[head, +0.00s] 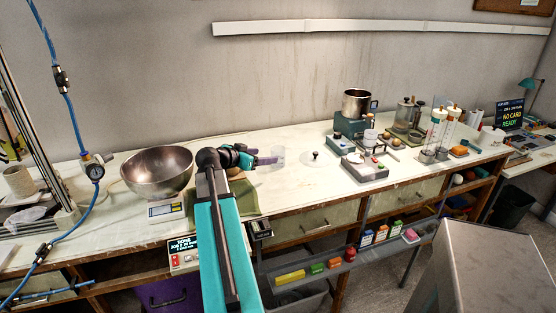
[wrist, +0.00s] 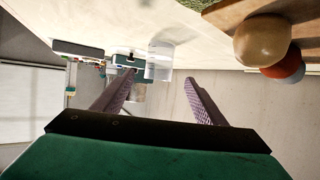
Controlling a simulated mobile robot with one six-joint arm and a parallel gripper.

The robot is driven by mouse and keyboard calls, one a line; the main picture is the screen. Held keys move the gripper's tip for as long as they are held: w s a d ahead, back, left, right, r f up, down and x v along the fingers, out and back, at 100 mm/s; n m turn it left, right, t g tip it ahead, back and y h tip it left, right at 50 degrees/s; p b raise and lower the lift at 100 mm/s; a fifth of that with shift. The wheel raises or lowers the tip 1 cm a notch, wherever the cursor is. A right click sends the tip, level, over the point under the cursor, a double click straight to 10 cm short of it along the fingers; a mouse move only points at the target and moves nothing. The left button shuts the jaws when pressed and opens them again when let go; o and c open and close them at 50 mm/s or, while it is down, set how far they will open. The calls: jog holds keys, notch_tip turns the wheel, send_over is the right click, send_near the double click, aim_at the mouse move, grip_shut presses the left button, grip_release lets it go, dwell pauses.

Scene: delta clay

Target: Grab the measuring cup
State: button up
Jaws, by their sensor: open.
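A clear, see-through cup, which looks like the measuring cup (head: 277,152), stands on the pale bench just past my fingertips in the head view. It also shows in the wrist view (wrist: 159,62), upside down there, lined up between the two finger ends. My gripper (head: 270,160) is low over the bench, its purple fingers pointing right toward the cup. In the wrist view my gripper (wrist: 160,77) is open, with a wide empty gap and the cup at or just beyond the tips. I cannot tell exact depth or contact.
A steel bowl (head: 157,172) and a scale (head: 166,211) stand left of my arm. A small lid with a knob (head: 315,156) lies right of the cup, then a grey tray of parts (head: 364,172) and a metal pot (head: 356,102). Bench between cup and lid is clear.

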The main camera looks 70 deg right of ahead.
aim_at(273, 154)
jog(key=shift+s+d, duration=0.1)
jog(key=p+x, duration=0.1)
jog(key=x, duration=0.6)
jog(key=shift+d+r+p, duration=0.1)
jog(key=shift+p, duration=0.25)
jog(key=shift+s+d+f, duration=0.3)
jog(key=shift+d+f, duration=0.05)
jog(key=shift+d, duration=0.2)
jog(key=shift+s+d+p, duration=0.2)
jog(key=shift+d+p, duration=0.3)
jog(key=shift+d, duration=0.05)
jog(key=shift+p+x, duration=0.75)
jog(key=shift+x, duration=1.3)
jog(key=shift+f, duration=0.1)
